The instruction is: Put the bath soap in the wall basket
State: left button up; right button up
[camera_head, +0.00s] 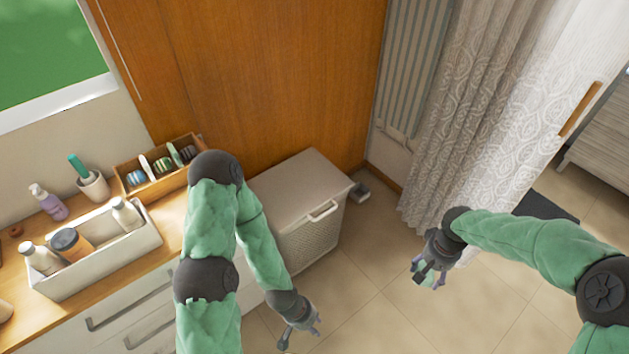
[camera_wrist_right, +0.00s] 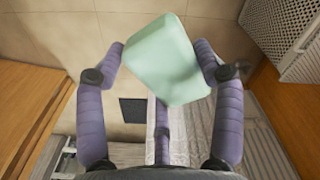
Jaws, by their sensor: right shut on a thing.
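The bath soap (camera_wrist_right: 166,62) is a pale green rounded block. In the right wrist view it sits between the purple fingers of my right gripper (camera_wrist_right: 162,66), which is shut on it. In the head view my right gripper (camera_head: 430,274) is at right of centre above the tiled floor, and a little of the pale green soap (camera_head: 430,279) shows among its fingers. My left gripper (camera_head: 300,335) hangs near the bottom centre, in front of the drawers, with nothing visible in it; its fingers are too small to judge. I cannot identify the wall basket in either view.
A wooden counter at left holds a white tray (camera_head: 150,240) with bottles, a purple pump bottle (camera_head: 50,203), a cup (camera_head: 94,187) and a wooden box (camera_head: 197,143). A white hamper (camera_head: 316,232) stands beside it. A patterned curtain (camera_head: 480,120) hangs behind my right gripper. Floor between is clear.

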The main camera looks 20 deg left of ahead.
aim_at(123, 257)
jog(key=k+j+u, duration=0.1)
jog(key=u, duration=1.6)
jog(key=k+j, duration=0.05)
jog(key=j, duration=0.05)
